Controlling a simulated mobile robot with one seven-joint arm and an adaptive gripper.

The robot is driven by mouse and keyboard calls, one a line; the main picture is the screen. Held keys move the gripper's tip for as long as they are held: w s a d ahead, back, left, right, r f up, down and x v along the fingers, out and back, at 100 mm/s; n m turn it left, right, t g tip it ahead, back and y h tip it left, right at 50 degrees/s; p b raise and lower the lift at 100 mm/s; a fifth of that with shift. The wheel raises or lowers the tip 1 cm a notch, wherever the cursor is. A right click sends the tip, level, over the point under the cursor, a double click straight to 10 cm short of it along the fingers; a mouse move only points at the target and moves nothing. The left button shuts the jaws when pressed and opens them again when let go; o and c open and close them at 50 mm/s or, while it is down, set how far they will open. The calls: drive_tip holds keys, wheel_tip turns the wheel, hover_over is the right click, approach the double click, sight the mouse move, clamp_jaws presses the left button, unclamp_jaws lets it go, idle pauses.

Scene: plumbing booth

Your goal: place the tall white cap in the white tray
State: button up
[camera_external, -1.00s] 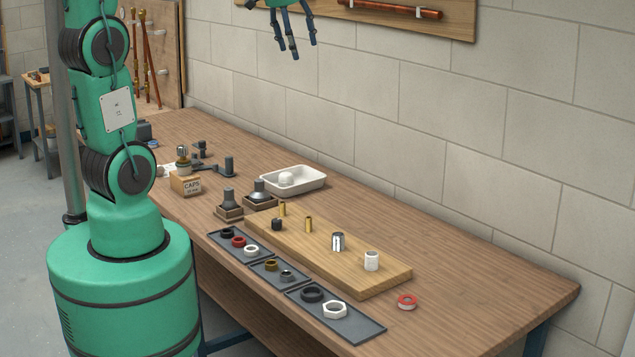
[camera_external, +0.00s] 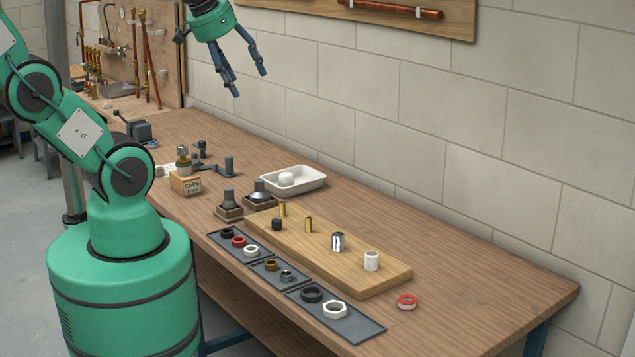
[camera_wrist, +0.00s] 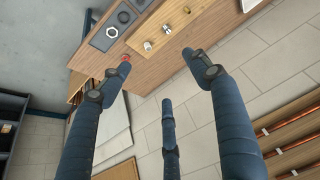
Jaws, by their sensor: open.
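A white upright cylinder, the tall white cap (camera_external: 371,261), stands near the right end of the wooden board (camera_external: 392,279). It also shows, small, in the wrist view (camera_wrist: 147,45). A corner of the tray shows at the top of the wrist view (camera_wrist: 250,4). My gripper (camera_external: 251,85) is open and empty, high above the bench and well apart from both cap and tray.
A chrome fitting (camera_external: 338,242), brass pieces (camera_external: 308,224) and a black cap (camera_external: 277,225) stand on the board. Dark trays (camera_external: 366,331) with rings and nuts lie in front. Dark stands (camera_external: 229,205) and a caps box (camera_external: 186,184) are left. A red ring (camera_external: 407,302) lies right.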

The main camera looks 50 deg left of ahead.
drive_tip(key=shift+s+d+f, duration=0.25)
drive_tip(key=shift+s+f, duration=0.3)
drive_tip(key=shift+s, duration=0.35)
drive_tip(key=shift+f, duration=0.15)
wheel_tip(320, 180, down, 12)
drive_tip(key=b, duration=1.2)
idle(0.3)
